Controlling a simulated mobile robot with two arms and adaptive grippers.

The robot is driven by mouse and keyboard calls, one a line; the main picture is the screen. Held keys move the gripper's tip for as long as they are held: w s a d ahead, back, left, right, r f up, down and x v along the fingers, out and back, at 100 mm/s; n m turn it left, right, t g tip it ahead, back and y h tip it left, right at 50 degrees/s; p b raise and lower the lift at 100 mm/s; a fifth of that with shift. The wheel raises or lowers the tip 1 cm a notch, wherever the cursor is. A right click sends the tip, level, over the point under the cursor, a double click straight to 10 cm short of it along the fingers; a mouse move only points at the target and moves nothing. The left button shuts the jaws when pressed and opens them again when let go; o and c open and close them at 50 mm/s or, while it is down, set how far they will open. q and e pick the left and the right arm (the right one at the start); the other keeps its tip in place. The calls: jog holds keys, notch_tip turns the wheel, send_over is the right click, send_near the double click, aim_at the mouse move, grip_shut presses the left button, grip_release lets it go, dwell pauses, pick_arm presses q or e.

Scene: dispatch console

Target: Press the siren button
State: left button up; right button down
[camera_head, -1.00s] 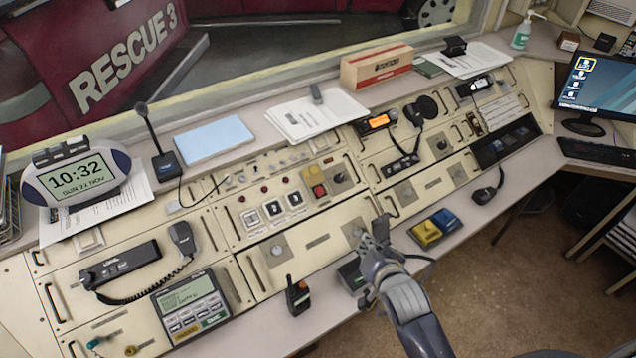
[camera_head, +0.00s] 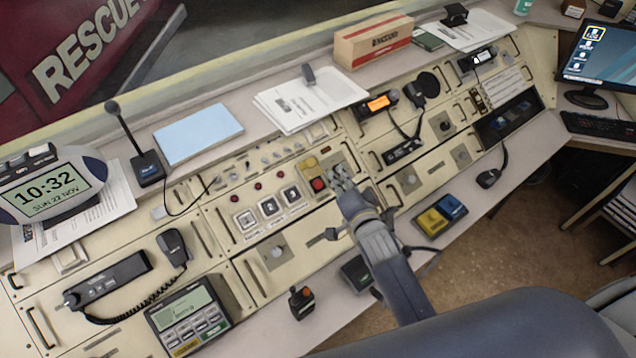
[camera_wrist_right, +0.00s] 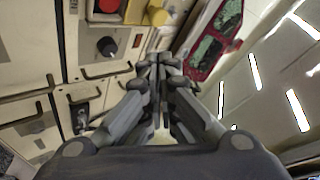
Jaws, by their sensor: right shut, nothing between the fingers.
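I cannot read which button is labelled siren. My right gripper (camera_head: 338,173) is shut and empty, just right of the red button, over the panel. I cannot tell if it touches anything. In the right wrist view, the shut fingers (camera_wrist_right: 160,66) lie below and right of a red button (camera_wrist_right: 109,5) and a black knob (camera_wrist_right: 107,46).
A handset radio (camera_head: 110,280), a keypad unit (camera_head: 188,318) and a small black device with an orange top (camera_head: 301,301) are at the front left. A yellow-and-blue switch box (camera_head: 440,215) is right of my arm. Metal handles stick up from the panels.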

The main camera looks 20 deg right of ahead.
aim_at(318, 184)
jog(key=w+f+b, duration=0.1)
jog(key=f+b, duration=0.1)
jog(key=w+f+b, duration=0.1)
jog(key=f+b, duration=0.1)
jog(key=w+a+f+b, duration=0.1)
jog(key=f+b, duration=0.1)
jog(key=b, duration=0.1)
jog(key=shift+w+a+f, duration=0.1)
jog(key=shift+w, duration=0.25)
jog(key=shift+w+a+f+b, duration=0.15)
jog(key=shift+w+f+b, duration=0.25)
jog(key=shift+f+b, duration=0.1)
jog(key=shift+w+f, duration=0.1)
pick_arm(q)
notch_tip(318, 184, down, 8)
jog(key=w, duration=0.1)
jog(key=shift+w+d, duration=0.2)
jog(key=shift+w, duration=0.15)
jog(key=shift+w+f, duration=0.1)
jog(key=shift+w, duration=0.2)
pick_arm(e)
jog(key=shift+f, duration=0.1)
pick_arm(q)
jog(key=shift+f+b, duration=0.25)
jog(key=shift+b, duration=0.05)
pick_arm(e)
jog(key=shift+w+a+f, duration=0.15)
jog(key=shift+w+f, duration=0.1)
